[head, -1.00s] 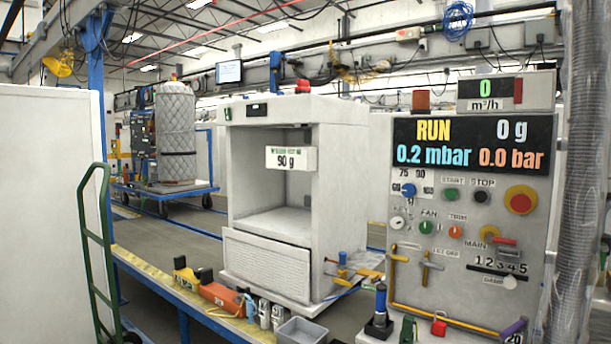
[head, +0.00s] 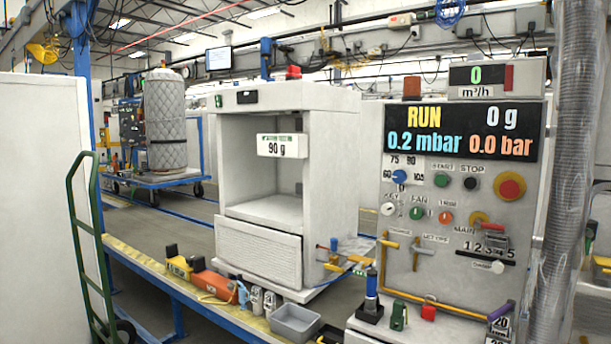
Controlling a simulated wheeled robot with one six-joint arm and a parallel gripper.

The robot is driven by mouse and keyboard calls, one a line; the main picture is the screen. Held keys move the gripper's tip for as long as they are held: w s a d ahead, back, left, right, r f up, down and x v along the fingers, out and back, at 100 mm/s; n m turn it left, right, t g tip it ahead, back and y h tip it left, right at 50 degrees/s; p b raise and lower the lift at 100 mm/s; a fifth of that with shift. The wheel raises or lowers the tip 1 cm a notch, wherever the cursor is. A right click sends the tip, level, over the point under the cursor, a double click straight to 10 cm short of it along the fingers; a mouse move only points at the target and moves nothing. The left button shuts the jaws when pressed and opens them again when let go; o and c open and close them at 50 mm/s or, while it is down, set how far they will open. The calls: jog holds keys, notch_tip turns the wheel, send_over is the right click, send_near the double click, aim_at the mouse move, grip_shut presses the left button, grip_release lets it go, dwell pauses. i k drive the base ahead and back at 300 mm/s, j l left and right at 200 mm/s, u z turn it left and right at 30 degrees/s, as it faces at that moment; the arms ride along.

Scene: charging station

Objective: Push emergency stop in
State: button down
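The emergency stop is most likely the large red mushroom button on a yellow round base (head: 509,186), at the right side of the grey control panel (head: 357,318). Whether it is in or out cannot be told from here. The display (head: 466,131) above it reads RUN, 0 g, 0.2 mbar and 0.0 bar. A black STOP button (head: 471,183) and a green START button (head: 442,180) sit to its left. My gripper is not in view.
A grey corrugated hose (head: 572,170) runs vertically just right of the panel. A white cabinet (head: 230,160) stands left of it. Tools and a grey bin (head: 295,322) lie along the blue bench's edge. A green hand truck (head: 82,235) stands at the left.

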aim_at(508, 188)
jog(key=z, duration=1.45)
